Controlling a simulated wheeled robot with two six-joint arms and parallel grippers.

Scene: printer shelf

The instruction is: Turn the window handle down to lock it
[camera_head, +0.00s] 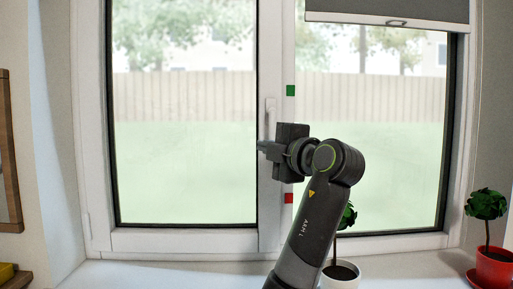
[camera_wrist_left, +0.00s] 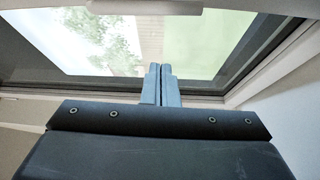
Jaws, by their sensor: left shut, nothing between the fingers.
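The white window handle (camera_head: 270,116) is on the upright frame bar between the two panes in the head view. Its visible part stands upright and reaches toward the level of the green square marker (camera_head: 291,90). A red square marker (camera_head: 288,198) sits lower on the bar. My left gripper (camera_head: 260,146) is shut and empty, its tips pointing left at the handle's lower end. It hides part of the handle's base; I cannot tell whether it touches. In the left wrist view the two fingers (camera_wrist_left: 160,70) are together, and no handle is clearly recognisable. My right gripper is not in view.
A potted plant in a white pot (camera_head: 341,274) stands on the sill close behind my left arm. Another plant in a red pot (camera_head: 494,267) is at the far right. A grey blind (camera_head: 390,10) hangs at the upper right.

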